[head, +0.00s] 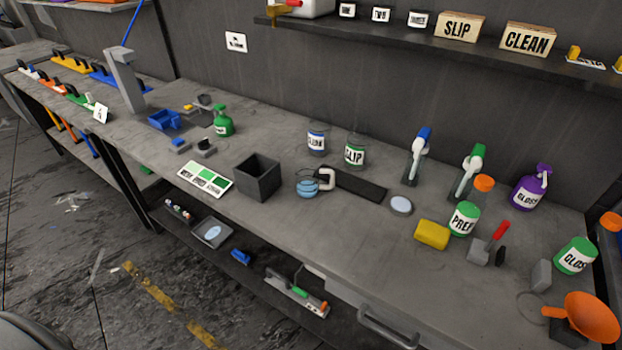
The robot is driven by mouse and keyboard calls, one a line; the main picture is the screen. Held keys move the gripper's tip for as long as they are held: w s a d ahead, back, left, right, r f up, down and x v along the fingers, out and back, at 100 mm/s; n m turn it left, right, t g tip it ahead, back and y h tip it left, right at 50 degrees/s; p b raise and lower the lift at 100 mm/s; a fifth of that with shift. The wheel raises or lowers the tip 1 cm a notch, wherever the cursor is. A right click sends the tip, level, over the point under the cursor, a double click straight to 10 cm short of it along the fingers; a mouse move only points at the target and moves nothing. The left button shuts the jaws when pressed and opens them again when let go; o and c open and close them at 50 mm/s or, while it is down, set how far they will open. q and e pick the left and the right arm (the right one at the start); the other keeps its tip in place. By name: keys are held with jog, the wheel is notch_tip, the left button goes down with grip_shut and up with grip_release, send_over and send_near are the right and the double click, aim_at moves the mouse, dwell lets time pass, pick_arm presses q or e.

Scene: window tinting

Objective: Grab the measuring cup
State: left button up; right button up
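The measuring cup (308,187) stands upright on the grey workbench (335,233), near the middle of the head view. It is clear with a bluish content or base and has a white handle on its right side. A dark open box stands to its left and a dark flat mat lies behind and to its right. Neither of my grippers shows in the head view.
The dark box (257,178), a white disc (401,205), the dark mat (352,184) and a yellow sponge (431,235) are near the cup. Clear jars (355,150) stand behind it. Bottles crowd the right side. The bench front before the cup is clear.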

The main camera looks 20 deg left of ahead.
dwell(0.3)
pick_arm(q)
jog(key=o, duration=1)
